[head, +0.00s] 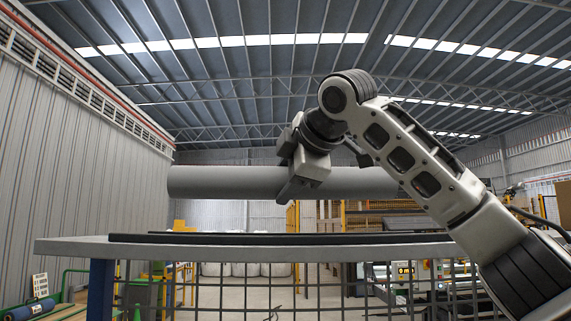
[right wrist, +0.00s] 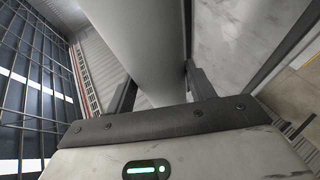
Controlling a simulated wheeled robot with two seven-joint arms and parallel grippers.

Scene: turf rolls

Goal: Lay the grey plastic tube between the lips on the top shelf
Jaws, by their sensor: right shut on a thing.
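The grey plastic tube (head: 225,182) lies level across the head view, above the top shelf (head: 75,246) and apart from it. My right gripper (head: 299,188) is shut on the tube near its middle. In the right wrist view the tube (right wrist: 148,45) runs between the two fingers of the right gripper (right wrist: 162,88). Dark lips (head: 180,238) run along the top shelf, below the tube. The tube's right end is hidden behind my right arm. My left gripper is not in view.
A wire mesh (head: 240,295) hangs below the shelf, with a blue post (head: 101,290) at its left. Yellow frames (head: 293,217) and machinery (head: 405,275) stand beyond. A corrugated wall (head: 80,150) rises at the left. The shelf top looks clear between tube and lips.

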